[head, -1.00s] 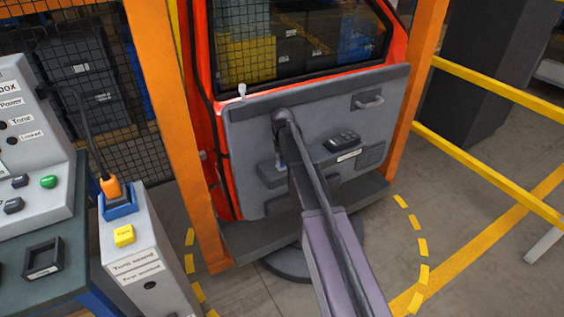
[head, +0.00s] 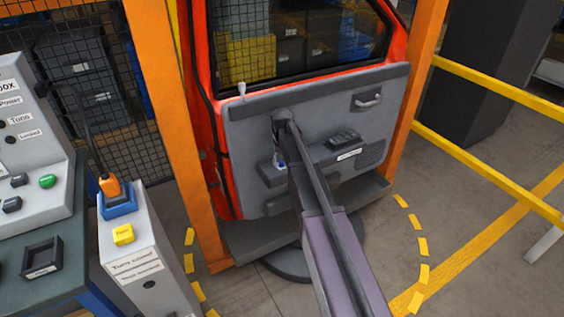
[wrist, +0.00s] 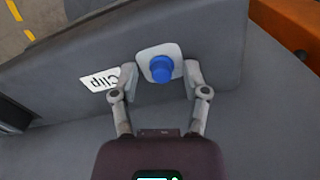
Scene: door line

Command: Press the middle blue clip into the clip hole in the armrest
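The blue clip (wrist: 161,68) shows in the wrist view as a round blue knob, seated in or against a pale rounded plate (wrist: 147,53) on the grey armrest (wrist: 60,70). My gripper (wrist: 160,73) is open, with one finger on each side of the plate and a gap between each finger and the blue knob. Whether the fingertips touch the plate I cannot tell. In the head view the armrest (head: 270,176) crosses the lower door panel, and a small blue and white spot shows beside my arm, which hides most of the clip area. How deep the clip sits is unclear.
A white label reading "Clip" (wrist: 101,79) is left of the fingers. The red door (head: 222,130) stands between orange posts (head: 166,120). A door handle (head: 368,101) and switch panel (head: 342,138) are to the right. Yellow rails (head: 480,170) bound the right side.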

